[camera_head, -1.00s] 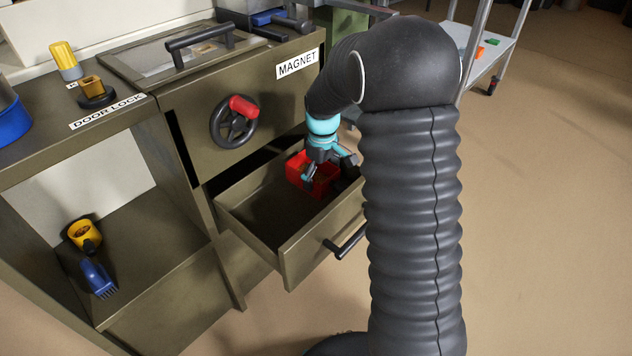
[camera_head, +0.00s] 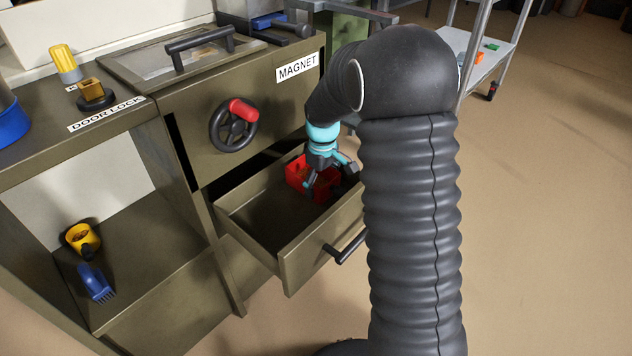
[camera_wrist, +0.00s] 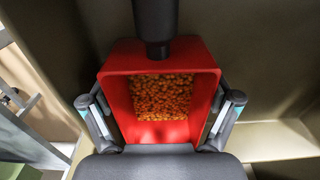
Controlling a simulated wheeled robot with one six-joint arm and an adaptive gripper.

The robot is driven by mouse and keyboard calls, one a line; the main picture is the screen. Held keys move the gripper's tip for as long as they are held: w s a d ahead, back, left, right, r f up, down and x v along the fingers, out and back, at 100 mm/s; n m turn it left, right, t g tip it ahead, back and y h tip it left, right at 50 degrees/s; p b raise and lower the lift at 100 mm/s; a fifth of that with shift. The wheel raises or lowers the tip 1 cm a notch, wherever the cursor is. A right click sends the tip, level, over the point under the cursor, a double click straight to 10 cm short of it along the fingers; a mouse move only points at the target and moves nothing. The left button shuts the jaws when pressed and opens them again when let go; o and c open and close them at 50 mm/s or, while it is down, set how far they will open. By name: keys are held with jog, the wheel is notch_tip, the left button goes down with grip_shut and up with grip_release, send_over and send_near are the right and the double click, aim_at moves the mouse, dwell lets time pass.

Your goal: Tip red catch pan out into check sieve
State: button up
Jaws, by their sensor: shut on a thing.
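The red catch pan (camera_head: 298,178) sits inside the open drawer, at its back right. In the wrist view the pan (camera_wrist: 118,95) holds orange-brown granules (camera_wrist: 162,97) over its floor. My gripper (camera_head: 326,182) is down at the pan. In the wrist view its fingers (camera_wrist: 160,125) are at the pan's left and right sides, shut on it. A dark cylinder (camera_wrist: 155,22) stands over the pan's far edge. The arm hides part of the drawer. I cannot make out a check sieve for certain.
A handwheel (camera_head: 234,126) juts out above. A shelf at left holds a yellow cup (camera_head: 76,234) and blue brush (camera_head: 95,283). Floor at right is clear.

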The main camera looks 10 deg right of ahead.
jog(key=shift+r+p, duration=1.7)
jog(key=shift+r, duration=0.85)
jog(key=shift+c, duration=0.3)
jog(key=o, duration=1.1)
jog(key=c, duration=0.9)
jog(key=shift+o, duration=0.2)
jog(key=shift+f, duration=0.1)
jog(key=shift+f+b, duration=0.1)
jog(key=shift+b, duration=0.2)
